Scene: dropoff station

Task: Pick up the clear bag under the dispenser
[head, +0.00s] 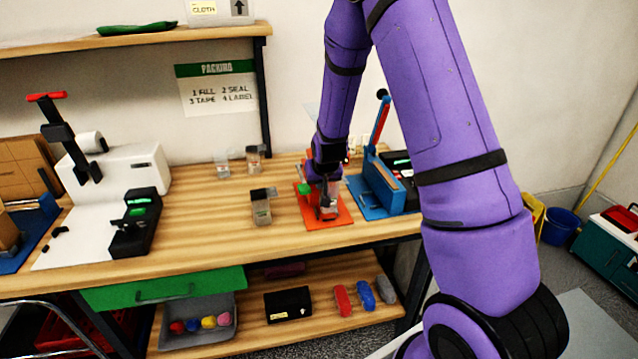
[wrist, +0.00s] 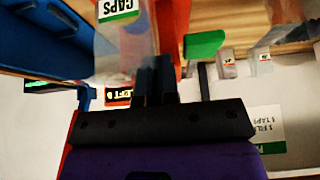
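The clear bag (wrist: 112,50) carries a white and green CAPS label in the wrist view. Its near edge meets my fingertips. My gripper (wrist: 154,68) has its two black fingers close together at the bag's edge, and they look shut on it. In the head view my gripper (head: 325,190) is low over the orange dispenser base (head: 340,219). A greyish part of the bag (head: 328,212) shows just below it. The dispenser's orange upright and a green part (wrist: 204,44) stand beside the fingers. My wrist hides much of the dispenser in the head view.
A blue sealer (head: 383,187) stands close to the right. A small filled clear bag (head: 261,208) stands to the left, with two small containers (head: 222,167) behind. A white machine with a black terminal (head: 138,222) is further left. Bare wood lies between.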

